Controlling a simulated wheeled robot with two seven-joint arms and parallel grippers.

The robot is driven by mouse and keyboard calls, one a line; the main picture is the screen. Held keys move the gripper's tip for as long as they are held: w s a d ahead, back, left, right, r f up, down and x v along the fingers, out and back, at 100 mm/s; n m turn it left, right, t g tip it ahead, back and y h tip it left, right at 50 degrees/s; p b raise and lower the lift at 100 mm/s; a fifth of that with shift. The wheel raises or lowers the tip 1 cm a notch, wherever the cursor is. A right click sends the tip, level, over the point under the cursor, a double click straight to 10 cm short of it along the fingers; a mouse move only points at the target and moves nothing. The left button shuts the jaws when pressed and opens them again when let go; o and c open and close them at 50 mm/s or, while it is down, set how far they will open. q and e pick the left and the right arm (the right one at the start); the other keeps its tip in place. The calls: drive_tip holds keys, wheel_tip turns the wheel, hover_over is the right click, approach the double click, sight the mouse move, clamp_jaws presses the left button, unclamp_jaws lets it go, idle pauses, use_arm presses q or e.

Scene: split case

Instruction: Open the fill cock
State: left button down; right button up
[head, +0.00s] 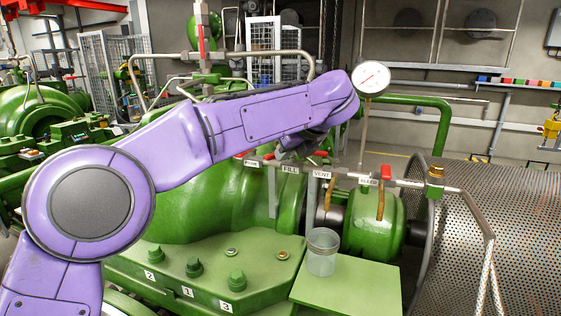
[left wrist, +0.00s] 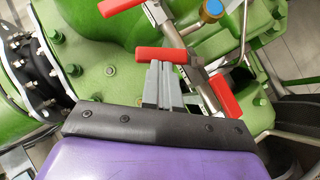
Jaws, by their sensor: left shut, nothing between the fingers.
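The FILL label (head: 291,170) hangs on the small pipe row behind my purple left arm in the head view. The fill cock's handle is mostly hidden there by my arm and gripper. In the left wrist view a red lever handle (left wrist: 160,54) lies across the tips of my left gripper (left wrist: 157,68). The gripper's grey fingers are together and empty, close to that handle; I cannot tell whether they touch. Another red handle (left wrist: 225,95) is right of the fingers, and a third red handle (left wrist: 120,5) is at the top edge.
The VENT label (head: 321,174) is right of FILL. A red upright handle (head: 386,172) and a pressure gauge (head: 371,78) are further right. A clear jar (head: 322,252) stands on a green plate (head: 345,285). A perforated metal drum (head: 500,230) fills the right side.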

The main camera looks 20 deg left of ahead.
sight(272, 155)
use_arm(q)
drive_tip(key=a+m+h+b, duration=0.1)
drive_tip(key=a+m+t+h+b, duration=0.1)
drive_tip(key=m, duration=0.1)
drive_tip(key=a+m+t+b, duration=0.1)
drive_tip(key=shift+w+f+m+h, duration=0.3)
drive_tip(key=shift+w+h, duration=0.1)
drive_tip(key=shift+w+a+r+m+t+h, duration=0.1)
drive_tip(key=shift+a+m+t+h, duration=0.15)
drive_tip(key=shift+m, duration=0.25)
drive_tip(key=shift+w+a+r+m+t+h, duration=0.1)
drive_tip(key=shift+w+a+m+t+h, duration=0.2)
drive_tip(key=shift+m+h, duration=0.45)
drive_tip(key=shift+w+a+m+h+p, duration=0.55)
drive_tip(key=shift+w+m+h, duration=0.15)
drive_tip(key=shift+m, duration=0.35)
drive_tip(key=shift+w+a, duration=0.1)
